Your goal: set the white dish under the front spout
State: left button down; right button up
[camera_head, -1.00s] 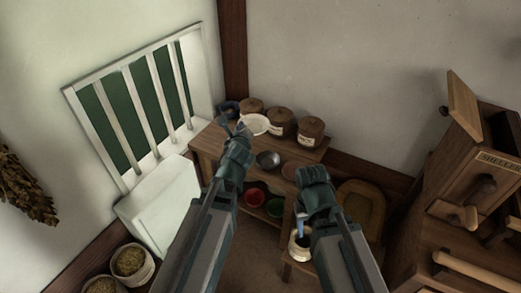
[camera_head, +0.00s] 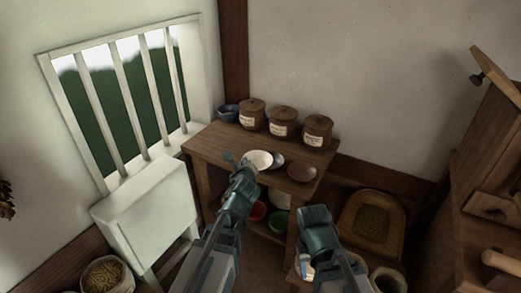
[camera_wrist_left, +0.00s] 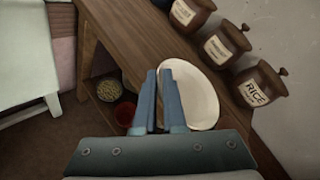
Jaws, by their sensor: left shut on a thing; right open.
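The white dish (camera_head: 261,159) is held by its rim in my left gripper (camera_head: 238,163), which is shut on it. It appears just above the wooden shelf table. In the left wrist view, the dish (camera_wrist_left: 197,92) extends to the right of the gripper's blue fingers (camera_wrist_left: 166,73). My right gripper (camera_head: 306,262) is open and points down at the lower middle; its fingertips are partly hidden by its own arm. A wooden machine (camera_head: 495,160) stands at the right edge, cut off by the frame. I cannot make out its front spout.
Lidded brown jars (camera_head: 283,122) and a blue mug (camera_head: 228,113) line the table's (camera_head: 210,145) back. A brown dish (camera_head: 302,173) and a grey bowl lie near the white one. A grain tray (camera_head: 370,221) is on the right.

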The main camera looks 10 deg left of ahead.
pick_arm(q)
jog(key=b, duration=0.1)
send_over(243, 154)
jog(key=shift+w+f, duration=0.15)
jog(key=shift+f, duration=0.5)
notch_tip(243, 154, down, 4)
jog(key=b, duration=0.4)
jog(key=shift+r, duration=0.25)
jog(key=c, duration=1)
grip_release()
jog(key=p+v, duration=0.4)
jog(key=v, duration=0.8)
